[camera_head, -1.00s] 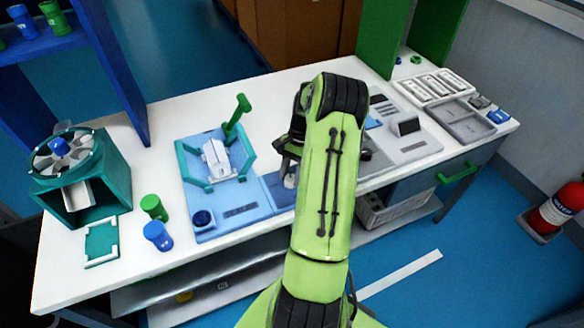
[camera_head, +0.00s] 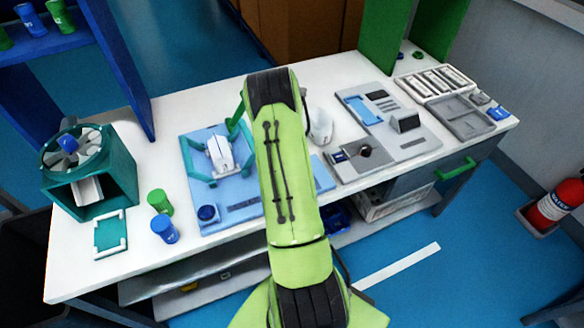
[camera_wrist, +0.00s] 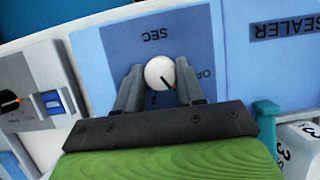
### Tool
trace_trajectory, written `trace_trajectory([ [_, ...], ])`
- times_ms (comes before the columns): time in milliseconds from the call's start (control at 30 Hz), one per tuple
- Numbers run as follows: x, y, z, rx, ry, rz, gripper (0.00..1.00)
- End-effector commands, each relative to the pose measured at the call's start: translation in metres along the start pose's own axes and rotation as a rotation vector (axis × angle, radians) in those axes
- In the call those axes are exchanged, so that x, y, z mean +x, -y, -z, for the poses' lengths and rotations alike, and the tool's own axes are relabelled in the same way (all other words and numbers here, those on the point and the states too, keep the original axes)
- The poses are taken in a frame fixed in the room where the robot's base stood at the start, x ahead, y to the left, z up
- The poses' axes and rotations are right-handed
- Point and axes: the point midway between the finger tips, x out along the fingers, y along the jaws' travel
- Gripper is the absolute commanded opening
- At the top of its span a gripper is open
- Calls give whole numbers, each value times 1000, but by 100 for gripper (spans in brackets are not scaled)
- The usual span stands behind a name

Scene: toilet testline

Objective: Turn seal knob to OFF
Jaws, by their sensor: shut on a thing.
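The white seal knob (camera_wrist: 157,72) with a dark pointer line sits on the blue sealer panel (camera_wrist: 103,55) in the wrist view. The pointer aims to the lower right of the picture. Upside-down markings around it read "SEC", "2" and a partly covered "OF…". My gripper (camera_wrist: 160,76) is shut on the knob, one finger on each side. In the head view the light blue sealer base (camera_head: 237,222) shows at the left of my arm, with a white piece in a teal frame. My arm hides the knob and my gripper there.
A grey device (camera_head: 415,143) with a dark knob stands right of my arm; its controls show at left in the wrist view. A fan box (camera_head: 95,172), green cup (camera_head: 159,202) and blue cup (camera_head: 165,229) stand left.

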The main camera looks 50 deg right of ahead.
Motion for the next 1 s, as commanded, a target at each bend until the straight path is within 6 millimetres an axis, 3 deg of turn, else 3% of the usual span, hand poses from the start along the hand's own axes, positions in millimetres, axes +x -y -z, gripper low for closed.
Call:
trace_trajectory([
  [600,0,4,-1,-518,1,-216,8],
  [1000,0,5,-1,-713,-2,-296,8],
])
